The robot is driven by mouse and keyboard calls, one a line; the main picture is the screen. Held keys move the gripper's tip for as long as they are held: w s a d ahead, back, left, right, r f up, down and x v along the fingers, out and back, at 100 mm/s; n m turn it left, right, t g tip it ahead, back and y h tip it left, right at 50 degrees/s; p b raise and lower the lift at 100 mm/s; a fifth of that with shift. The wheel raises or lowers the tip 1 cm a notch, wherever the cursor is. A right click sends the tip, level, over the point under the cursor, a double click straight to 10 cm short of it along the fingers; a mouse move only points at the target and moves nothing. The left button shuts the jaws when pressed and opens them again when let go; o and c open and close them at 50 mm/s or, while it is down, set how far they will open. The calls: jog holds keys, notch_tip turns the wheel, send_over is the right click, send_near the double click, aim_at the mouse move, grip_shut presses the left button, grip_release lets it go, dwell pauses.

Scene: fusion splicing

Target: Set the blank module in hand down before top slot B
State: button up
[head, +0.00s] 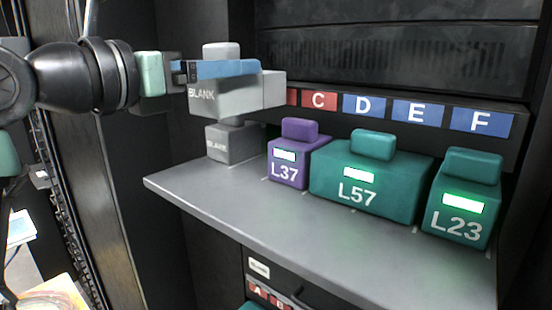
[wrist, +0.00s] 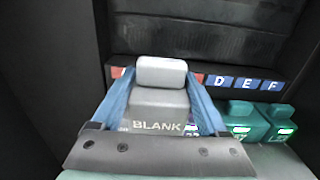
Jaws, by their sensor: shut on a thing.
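My gripper (head: 236,68) is shut on a grey blank module (head: 222,98), with its blue fingers on either side of the module's raised handle. The module is upright, in the air above the left part of the shelf (head: 225,196). It also shows in the wrist view (wrist: 160,104) between the fingers (wrist: 160,78). A second grey blank module (head: 230,146) stands on the shelf just below it; its top is partly hidden. The labels for A and B are mostly covered by the held module; only a red strip (head: 291,97) shows beside label C (head: 319,99).
On the shelf to the right stand purple L37 (head: 287,172), wide green L57 (head: 370,195) and green L23 (head: 461,222), under blue labels D (head: 363,105), E (head: 416,112) and F (head: 480,120). The front strip of the shelf is bare. Dark cabinet walls enclose the left and back.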

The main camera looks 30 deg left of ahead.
jog(key=shift+w, duration=0.25)
jog(key=shift+f+b, duration=0.4)
jog(key=f+b, duration=0.2)
jog(key=f, duration=0.1)
jog(key=f+b, duration=0.1)
jog(key=f, duration=0.1)
jog(key=shift+s+f+b, duration=0.1)
jog(key=shift+s+b, duration=0.3)
jog(key=shift+w+f+b, duration=0.1)
jog(key=shift+f+b, duration=1.1)
jog(key=shift+f, duration=0.6)
jog(key=shift+f, duration=0.1)
jog(key=shift+f, duration=0.2)
jog(key=o, duration=1.3)
jog(key=shift+r, duration=0.1)
jog(key=shift+o, duration=0.2)
